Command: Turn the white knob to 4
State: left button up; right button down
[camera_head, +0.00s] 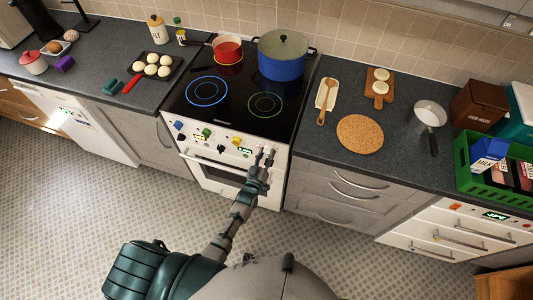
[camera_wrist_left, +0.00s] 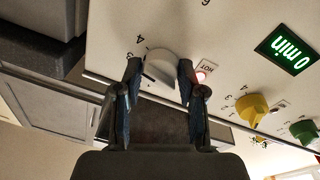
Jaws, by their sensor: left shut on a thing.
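The white knob (camera_wrist_left: 160,66) is at the right end of the stove's front panel, and the left wrist view shows it upside down. My left gripper (camera_wrist_left: 157,80) is shut on it, one dark finger on each side. Printed numbers, including a 4 (camera_wrist_left: 138,39) and a 3, stand around the knob. I cannot tell for certain which number the knob points to. In the head view the left gripper (camera_head: 264,158) reaches the panel and mostly hides the knob. My right gripper is not in view.
The panel also carries a yellow knob (camera_wrist_left: 252,108), a green knob (camera_wrist_left: 303,130) and a lit timer display (camera_wrist_left: 287,50). A red pot (camera_head: 228,51) and blue pot (camera_head: 282,62) stand on the hob.

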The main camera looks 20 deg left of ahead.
pick_arm(q)
jog(key=shift+o, duration=0.2)
jog(key=m, duration=0.3)
jog(key=m+p, duration=0.1)
jog(key=m, duration=0.2)
jog(key=shift+f+m+g+h+p, duration=0.15)
jog(key=shift+m+g+h+p, duration=0.15)
jog(key=shift+g, duration=0.1)
jog(key=shift+a+r+m, duration=0.1)
jog(key=shift+r+m, duration=0.1)
jog(key=shift+m, duration=0.8)
jog(key=shift+w+r, duration=0.1)
jog(key=o, duration=1.1)
jog(key=s+a, duration=0.1)
jog(key=s, duration=1)
jog(key=shift+s+a+f, duration=0.2)
jog(key=shift+s+f, duration=0.1)
jog(key=shift+s, duration=0.1)
